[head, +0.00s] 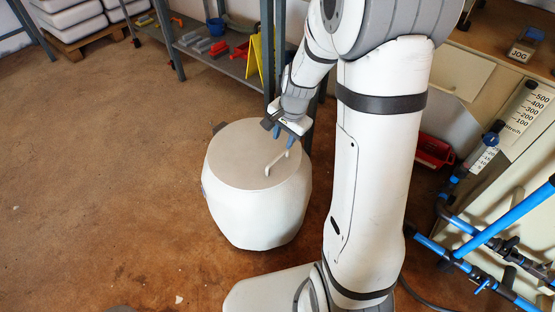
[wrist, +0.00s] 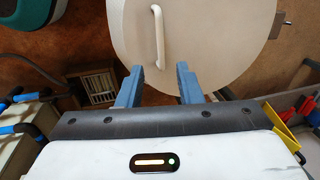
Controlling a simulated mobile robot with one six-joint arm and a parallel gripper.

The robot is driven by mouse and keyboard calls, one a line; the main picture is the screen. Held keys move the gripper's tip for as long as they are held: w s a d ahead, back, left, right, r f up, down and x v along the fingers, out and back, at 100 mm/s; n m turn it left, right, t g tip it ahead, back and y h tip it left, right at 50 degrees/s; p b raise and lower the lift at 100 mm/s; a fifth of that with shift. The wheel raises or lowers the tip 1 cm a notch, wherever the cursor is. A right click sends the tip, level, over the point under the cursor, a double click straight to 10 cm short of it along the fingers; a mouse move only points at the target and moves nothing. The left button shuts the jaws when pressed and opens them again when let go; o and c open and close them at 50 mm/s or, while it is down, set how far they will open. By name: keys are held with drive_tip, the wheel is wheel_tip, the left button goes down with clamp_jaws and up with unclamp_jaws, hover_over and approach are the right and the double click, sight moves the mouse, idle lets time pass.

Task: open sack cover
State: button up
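The sack (head: 254,215) is a white, barrel-shaped container standing on the brown floor left of my arm. Its flat beige cover (head: 240,150) lies on top, with a white bar handle (head: 277,162) near the right side of the cover. In the wrist view the cover (wrist: 215,45) fills the upper middle and the handle (wrist: 157,37) stands upright in the picture. My gripper (head: 283,141) is above the cover's far right part, close to the handle. In the wrist view its two blue fingers (wrist: 160,82) are apart with nothing between them. The handle lies just beyond the fingertips.
A grey shelf (head: 215,60) with tools and bins stands behind the sack. A red bin (head: 434,151) and blue pipework (head: 490,240) are at the right. Stacked white sacks (head: 75,20) are at the back left. The floor on the left is clear.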

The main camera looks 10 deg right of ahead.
sight(278, 157)
drive_tip(key=f+b, duration=0.1)
drive_tip(key=f, duration=0.2)
drive_tip(key=w+f+b, duration=0.1)
drive_tip(key=f, duration=0.2)
drive_tip(key=f+b, duration=0.1)
drive_tip(key=f, duration=0.1)
drive_tip(key=shift+w+a+f, duration=0.3)
drive_tip(key=shift+a+f, duration=0.1)
clamp_jaws()
